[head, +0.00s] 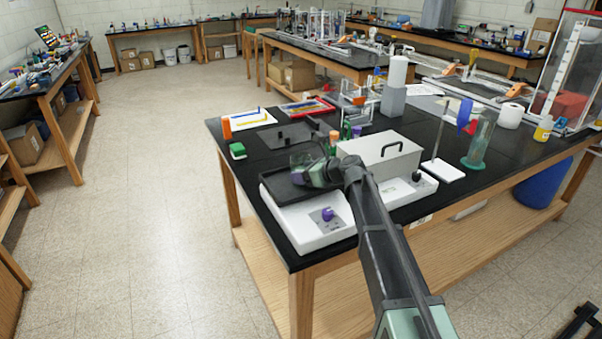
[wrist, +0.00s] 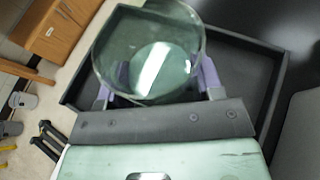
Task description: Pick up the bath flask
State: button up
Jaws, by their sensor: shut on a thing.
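The bath flask (wrist: 150,50) is a clear, greenish glass vessel with a round rim, seen from above in the wrist view. In the head view the flask (head: 300,160) shows small, partly hidden by my gripper. My gripper (wrist: 158,85) has its purple-grey fingers on both sides of the glass and is shut on it. In the head view my gripper (head: 306,174) is over the black tray (head: 277,190) on top of a white device. I cannot tell whether the flask still touches the tray.
The white device (head: 315,222) with a purple knob sits at the table's front corner. A grey metal box (head: 380,152) with a black handle stands close on the right. A stand (head: 440,168) is farther right.

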jog(key=shift+c, duration=0.6)
jog(key=shift+r, duration=0.15)
notch_tip(320, 180, up, 20)
jog(key=p, duration=2)
